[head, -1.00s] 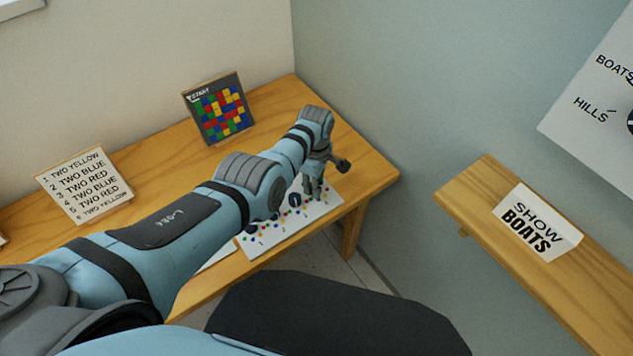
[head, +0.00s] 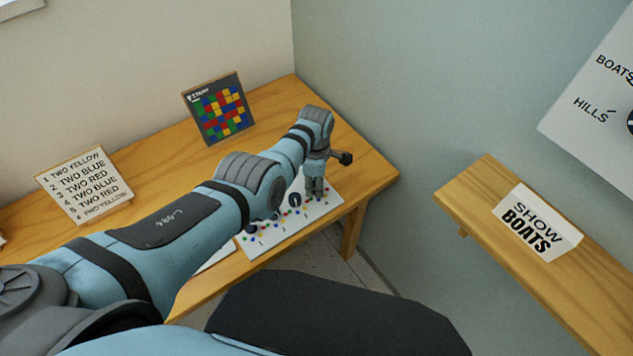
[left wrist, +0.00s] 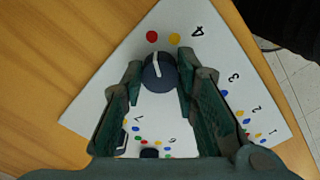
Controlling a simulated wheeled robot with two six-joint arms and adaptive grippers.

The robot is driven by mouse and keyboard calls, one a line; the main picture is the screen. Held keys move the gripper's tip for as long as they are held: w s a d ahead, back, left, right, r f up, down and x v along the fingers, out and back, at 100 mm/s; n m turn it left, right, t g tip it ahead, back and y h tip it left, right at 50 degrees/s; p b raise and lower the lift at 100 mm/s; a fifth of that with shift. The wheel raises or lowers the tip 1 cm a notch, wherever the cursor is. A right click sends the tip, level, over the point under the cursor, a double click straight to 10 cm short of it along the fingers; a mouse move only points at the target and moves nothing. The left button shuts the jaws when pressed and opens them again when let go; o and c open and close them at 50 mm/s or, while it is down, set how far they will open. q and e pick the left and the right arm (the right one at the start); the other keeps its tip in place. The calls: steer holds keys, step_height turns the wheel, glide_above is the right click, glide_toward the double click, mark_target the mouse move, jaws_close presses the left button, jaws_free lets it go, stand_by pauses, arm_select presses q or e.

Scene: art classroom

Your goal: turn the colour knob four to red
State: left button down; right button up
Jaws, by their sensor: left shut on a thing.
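The white knob panel (head: 322,212) lies on the wooden table; it also fills much of the left wrist view (left wrist: 215,62). My left gripper (head: 315,193) is over the panel's far right part. In the left wrist view its fingers (left wrist: 158,85) are shut on a dark round knob (left wrist: 160,73) beside the printed 4. The knob's white pointer line points up and slightly left, towards the red dot (left wrist: 152,36). A yellow dot (left wrist: 174,38) lies just right of that. Any other dots around this knob are hidden by the fingers. My right gripper is not in view.
Another dark knob (head: 294,200) stands on the panel near the left gripper. A colour-grid board (head: 219,110) and a card with a numbered colour list (head: 85,185) stand on the table (head: 160,140). A wooden bench (head: 470,205) with a "SHOW BOATS" card is at right.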

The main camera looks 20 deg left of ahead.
arm_select(q)
steer(key=c, duration=1.2)
jaws_free()
steer(key=shift+f, duration=0.1)
steer(key=shift+c, duration=0.2)
steer(key=shift+w+r, duration=0.1)
steer(key=shift+r, duration=0.55)
step_height(320, 180, up, 11)
steer(key=shift+f, duration=0.15)
